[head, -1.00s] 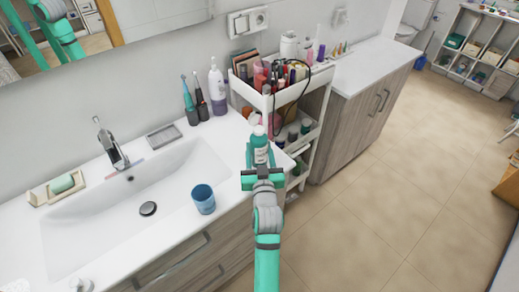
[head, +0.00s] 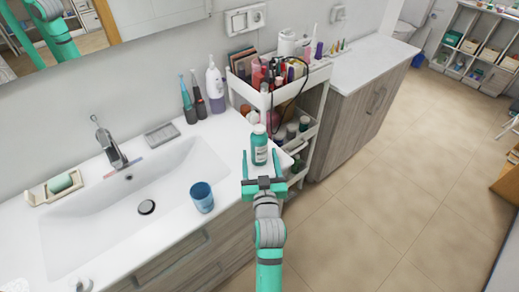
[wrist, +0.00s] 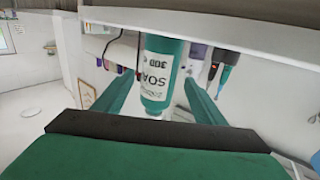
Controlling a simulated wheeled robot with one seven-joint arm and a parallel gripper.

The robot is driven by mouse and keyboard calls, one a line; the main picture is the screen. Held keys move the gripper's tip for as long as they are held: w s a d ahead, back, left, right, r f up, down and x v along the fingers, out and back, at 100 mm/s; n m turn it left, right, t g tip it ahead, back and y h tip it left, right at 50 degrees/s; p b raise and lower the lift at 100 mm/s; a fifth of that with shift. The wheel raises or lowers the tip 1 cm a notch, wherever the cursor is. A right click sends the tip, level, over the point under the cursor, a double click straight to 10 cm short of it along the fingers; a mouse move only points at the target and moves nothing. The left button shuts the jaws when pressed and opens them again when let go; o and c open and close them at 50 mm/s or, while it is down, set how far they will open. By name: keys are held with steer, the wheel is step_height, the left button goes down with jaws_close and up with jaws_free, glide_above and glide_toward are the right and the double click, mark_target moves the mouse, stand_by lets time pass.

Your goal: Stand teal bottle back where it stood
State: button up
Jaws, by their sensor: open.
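The teal bottle (head: 259,146) has a white label and a pale cap. It stands upright on the white counter (head: 226,126) near its front right edge, beside the cart. My gripper (head: 261,160) is open just in front of it, with its fingers toward either side of the bottle and the palm apart from it. In the wrist view, which is upside down, the bottle (wrist: 162,72) shows between the two spread teal fingers with a soap label, and its base meets the counter at the top. I cannot tell whether a finger touches it.
A blue cup (head: 202,198) stands at the basin's (head: 110,215) right rim. Toothbrushes and a white pump bottle (head: 215,88) stand at the wall. The cart (head: 300,82), full of cosmetics, is close on the right. The floor (head: 370,220) to the right is clear.

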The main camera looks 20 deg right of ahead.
steer(key=s+a+f+y, duration=0.1)
steer(key=s+a+f, duration=0.3)
steer(key=s, duration=0.4)
steer(key=s+a+f+n+g, duration=0.1)
steer(key=s+a+f, duration=0.25)
steer(key=s, duration=0.45)
steer(key=s+a+f+y, duration=0.1)
steer(key=s+a+f, duration=0.3)
steer(key=s, duration=0.5)
steer(key=s+a+n+y, duration=0.1)
steer(key=s+a, duration=0.2)
steer(key=s, duration=0.5)
steer(key=s+a+r+g+y, duration=0.1)
steer(key=s+a, duration=0.3)
steer(key=s, duration=0.4)
steer(key=shift+a+r+n, duration=0.15)
steer(key=shift+r+n, duration=0.1)
steer(key=shift+n, duration=0.15)
steer(key=shift+w, duration=0.1)
